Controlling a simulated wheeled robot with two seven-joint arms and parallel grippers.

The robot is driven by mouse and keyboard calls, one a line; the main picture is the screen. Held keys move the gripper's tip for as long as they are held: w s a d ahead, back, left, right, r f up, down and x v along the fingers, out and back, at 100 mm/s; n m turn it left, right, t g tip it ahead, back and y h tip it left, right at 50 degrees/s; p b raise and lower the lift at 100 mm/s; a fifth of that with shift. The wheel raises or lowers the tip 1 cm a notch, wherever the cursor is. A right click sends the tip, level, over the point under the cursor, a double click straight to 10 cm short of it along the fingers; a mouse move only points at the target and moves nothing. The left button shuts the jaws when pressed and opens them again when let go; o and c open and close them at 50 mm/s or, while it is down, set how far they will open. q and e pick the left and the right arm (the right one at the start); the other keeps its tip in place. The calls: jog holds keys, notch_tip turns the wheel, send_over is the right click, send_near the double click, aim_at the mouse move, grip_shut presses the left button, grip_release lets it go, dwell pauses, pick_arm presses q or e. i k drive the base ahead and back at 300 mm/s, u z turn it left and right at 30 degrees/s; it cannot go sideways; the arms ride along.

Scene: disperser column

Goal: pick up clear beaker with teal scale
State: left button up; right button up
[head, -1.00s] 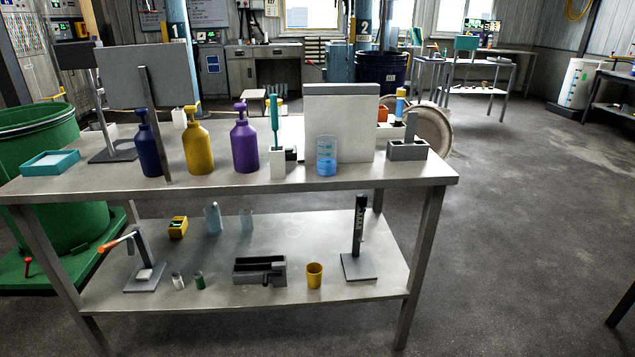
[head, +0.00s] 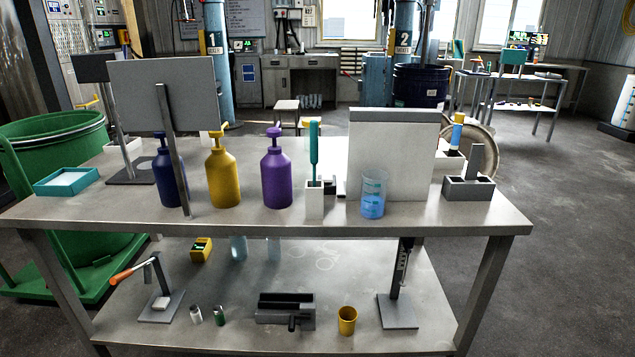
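A clear beaker with blue and teal markings (head: 373,195) stands upright on the table top (head: 330,222), near its front edge and in front of a white panel (head: 393,150). A white holder (head: 315,203) with a teal-handled tool (head: 314,148) stands to its left. On the lower shelf, two pale clear vessels (head: 239,248) stand partly hidden under the table top; I cannot make out any scale on them. Neither of my grippers is in view.
The lower shelf (head: 330,325) holds a yellow cup (head: 347,320) and stands. Floor at right is open.

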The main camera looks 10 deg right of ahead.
aim_at(374, 185)
jog(key=z, duration=0.25)
jog(key=i, duration=1)
jog(key=z, duration=0.7)
